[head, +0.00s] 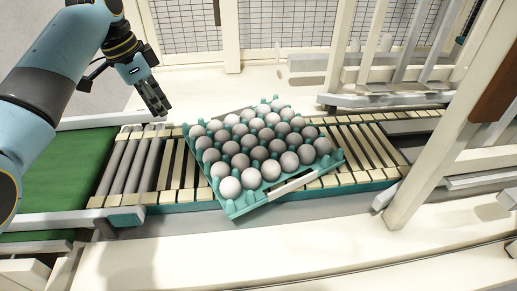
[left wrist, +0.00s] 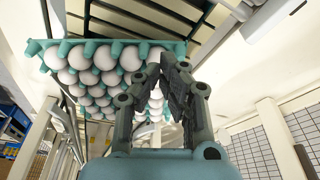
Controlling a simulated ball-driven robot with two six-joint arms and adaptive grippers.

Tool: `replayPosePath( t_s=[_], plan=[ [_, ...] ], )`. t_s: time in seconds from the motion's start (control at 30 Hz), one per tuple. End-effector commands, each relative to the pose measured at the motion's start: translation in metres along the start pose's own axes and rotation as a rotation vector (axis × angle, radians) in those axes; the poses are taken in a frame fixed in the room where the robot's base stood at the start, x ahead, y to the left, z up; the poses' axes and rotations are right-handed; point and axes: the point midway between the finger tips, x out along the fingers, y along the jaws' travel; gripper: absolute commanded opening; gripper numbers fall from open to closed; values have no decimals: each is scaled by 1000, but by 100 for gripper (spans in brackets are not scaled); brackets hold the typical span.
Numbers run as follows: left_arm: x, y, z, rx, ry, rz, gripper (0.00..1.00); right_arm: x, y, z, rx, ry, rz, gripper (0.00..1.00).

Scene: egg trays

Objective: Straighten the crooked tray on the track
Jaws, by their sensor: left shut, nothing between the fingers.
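A teal egg tray (head: 238,208) full of grey and white eggs lies crooked on the roller track (head: 160,197). It is turned so that its near left corner sticks out over the track's near edge. The tray (left wrist: 170,45) also shows in the left wrist view, at the upper left. My left gripper (head: 163,110) is shut and empty. It hangs by the tray's far left corner, above the far edge of the track, and seems apart from the tray. The left wrist view shows its dark fingers (left wrist: 172,75) close together, in front of part of the tray. My right gripper is not in view.
A green belt (head: 70,165) joins the track on the left. Metal rails run along both sides of the track. A white frame post (head: 440,140) stands at the right, and wire mesh panels (head: 285,22) stand behind. The rollers left of the tray are bare.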

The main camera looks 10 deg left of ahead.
Motion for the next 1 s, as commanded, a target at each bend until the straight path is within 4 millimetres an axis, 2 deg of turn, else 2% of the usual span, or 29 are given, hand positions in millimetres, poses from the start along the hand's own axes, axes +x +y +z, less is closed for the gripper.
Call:
replayPosePath(
  t_s=[0.03,0.33,0.53,0.7,1.0],
  plan=[
    [14,0,4,0,-1,0,0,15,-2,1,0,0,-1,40],
    [54,0,14,0,-1,0,0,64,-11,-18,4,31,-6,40],
    [77,0,19,0,0,1,0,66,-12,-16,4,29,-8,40],
    [91,0,22,0,1,0,0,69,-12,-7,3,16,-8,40],
    [93,0,23,0,1,-1,0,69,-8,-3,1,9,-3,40]
  ],
)
